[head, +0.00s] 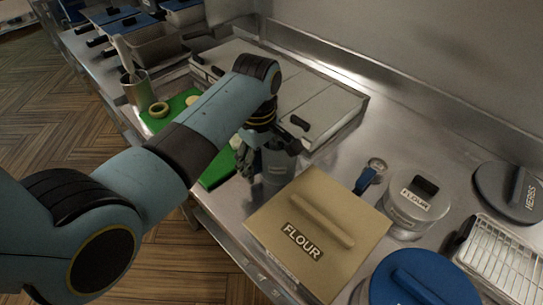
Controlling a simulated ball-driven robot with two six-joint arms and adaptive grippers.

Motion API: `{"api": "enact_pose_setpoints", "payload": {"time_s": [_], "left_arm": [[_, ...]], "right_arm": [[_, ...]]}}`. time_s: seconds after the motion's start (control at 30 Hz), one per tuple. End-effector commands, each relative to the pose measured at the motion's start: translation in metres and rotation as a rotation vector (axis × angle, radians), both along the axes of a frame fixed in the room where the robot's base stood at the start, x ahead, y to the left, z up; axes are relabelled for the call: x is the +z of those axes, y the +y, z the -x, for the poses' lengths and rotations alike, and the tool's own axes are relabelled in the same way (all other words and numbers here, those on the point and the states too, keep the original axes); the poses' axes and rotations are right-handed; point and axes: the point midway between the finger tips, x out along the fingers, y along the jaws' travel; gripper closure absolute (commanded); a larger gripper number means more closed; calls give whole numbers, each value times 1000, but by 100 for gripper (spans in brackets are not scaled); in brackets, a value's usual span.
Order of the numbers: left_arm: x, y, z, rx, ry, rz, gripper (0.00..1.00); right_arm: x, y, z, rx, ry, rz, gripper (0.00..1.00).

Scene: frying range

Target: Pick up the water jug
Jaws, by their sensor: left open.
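A grey, see-through vessel that looks like the water jug (279,168) stands on the steel counter, near the middle of the head view. My left arm reaches in from the left, and my left gripper (250,162) points down at the jug's left side. The gripper is open. It overlaps part of the jug in the picture, and I cannot tell whether the fingers touch it. The jug's upper part and handle are mostly hidden. My right gripper is not in view.
A tan flour box (330,215) stands close to the right of the jug. A green board (160,122) lies left, beside a metal cup (138,90).

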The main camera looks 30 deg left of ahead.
Motion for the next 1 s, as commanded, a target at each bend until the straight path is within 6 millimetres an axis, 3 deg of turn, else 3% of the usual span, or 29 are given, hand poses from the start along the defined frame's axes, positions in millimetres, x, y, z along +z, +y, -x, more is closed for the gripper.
{"api": "enact_pose_setpoints", "payload": {"time_s": [0.1,0.33,0.83,1.0], "left_arm": [[-9,0,0,0,0,0,33],[-11,0,0,0,-1,-1,35],[-11,0,0,0,-1,-1,100],[-10,0,0,0,-1,-1,100]], "right_arm": [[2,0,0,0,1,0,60],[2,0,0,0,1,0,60],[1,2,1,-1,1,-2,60],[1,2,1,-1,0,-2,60]]}}
